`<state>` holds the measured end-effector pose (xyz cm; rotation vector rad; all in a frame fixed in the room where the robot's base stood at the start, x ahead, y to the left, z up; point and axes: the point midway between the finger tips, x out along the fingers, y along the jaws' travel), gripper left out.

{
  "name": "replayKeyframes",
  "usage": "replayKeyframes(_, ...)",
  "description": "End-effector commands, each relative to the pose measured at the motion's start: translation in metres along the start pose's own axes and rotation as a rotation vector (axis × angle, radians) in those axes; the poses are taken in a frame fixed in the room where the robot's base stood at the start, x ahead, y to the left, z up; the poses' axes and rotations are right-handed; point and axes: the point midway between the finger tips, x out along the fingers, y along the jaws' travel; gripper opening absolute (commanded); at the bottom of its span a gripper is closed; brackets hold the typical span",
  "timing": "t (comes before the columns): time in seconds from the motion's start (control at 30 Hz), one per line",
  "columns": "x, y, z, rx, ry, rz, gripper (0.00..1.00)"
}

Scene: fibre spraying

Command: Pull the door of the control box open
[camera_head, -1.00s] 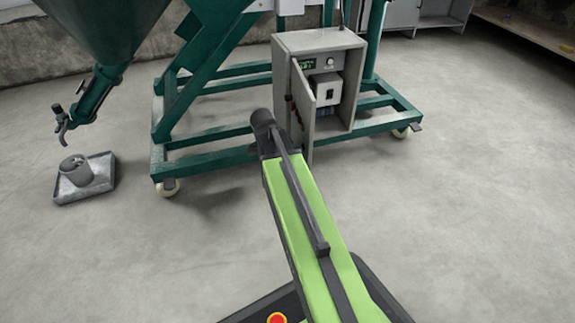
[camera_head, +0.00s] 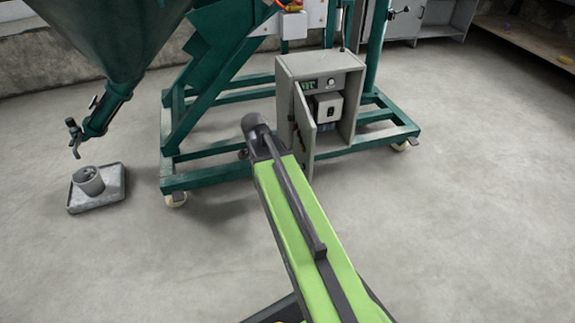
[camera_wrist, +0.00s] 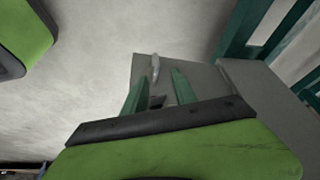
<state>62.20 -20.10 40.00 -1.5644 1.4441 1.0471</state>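The grey control box (camera_head: 346,68) stands on the green frame, with its inside and a white unit (camera_head: 327,107) showing. Its door (camera_head: 303,122) stands partly open, swung out on the left. In the wrist view a grey panel (camera_wrist: 205,77), which looks like the door, lies ahead with a pale upright handle (camera_wrist: 155,67) on it. My gripper (camera_wrist: 157,82) has two green fingers apart, with the handle just beyond and between their tips. I cannot tell whether they touch the panel. In the head view my gripper is hidden behind my arm.
The green wheeled frame (camera_head: 215,180) surrounds the box. The concrete floor is clear at the right and in front.

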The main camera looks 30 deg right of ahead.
Motion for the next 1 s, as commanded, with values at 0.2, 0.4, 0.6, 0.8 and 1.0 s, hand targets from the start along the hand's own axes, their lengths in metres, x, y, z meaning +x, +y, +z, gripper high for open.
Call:
replayKeyframes(0.2,-0.057,0.000,-0.004,0.000,0.000,0.001,0.33)
replayKeyframes(0.4,-0.074,0.000,-0.002,0.001,0.000,0.000,0.33)
replayKeyframes(0.6,-0.074,0.000,0.000,0.001,0.001,0.000,0.33)
replayKeyframes(0.8,-0.074,0.000,-0.001,0.001,0.001,0.000,0.33)
replayKeyframes(1.0,-0.076,-0.001,0.001,-0.002,0.000,-0.001,0.33)
